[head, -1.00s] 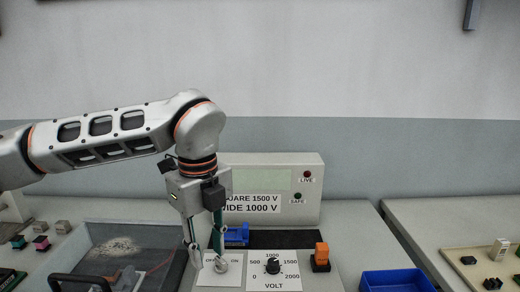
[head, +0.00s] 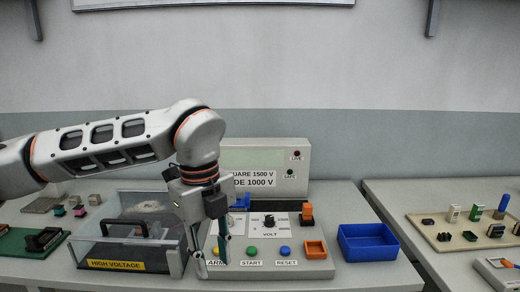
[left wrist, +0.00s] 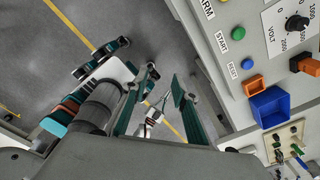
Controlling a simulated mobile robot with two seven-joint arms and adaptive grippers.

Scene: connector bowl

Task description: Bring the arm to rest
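My left gripper (head: 210,256) is at the front left of the grey console (head: 315,268), by the ARM label. Its two fingers are apart with nothing between them. In the left wrist view the left gripper (left wrist: 166,84) points down past the console's front edge, with floor beyond the fingertips. It hides part of the console's left end, including the ARM button and part of the switch plate. Other parts of my own body, with teal and orange bands, show at the left of that view.
The console has a dial (head: 269,221), a green START button (head: 252,251) and a blue RESET button (head: 285,251). A clear-lidded HIGH VOLTAGE box (head: 121,265) stands left of it. A blue bin (head: 368,242) stands right. A gap separates this table from the right table (head: 394,192).

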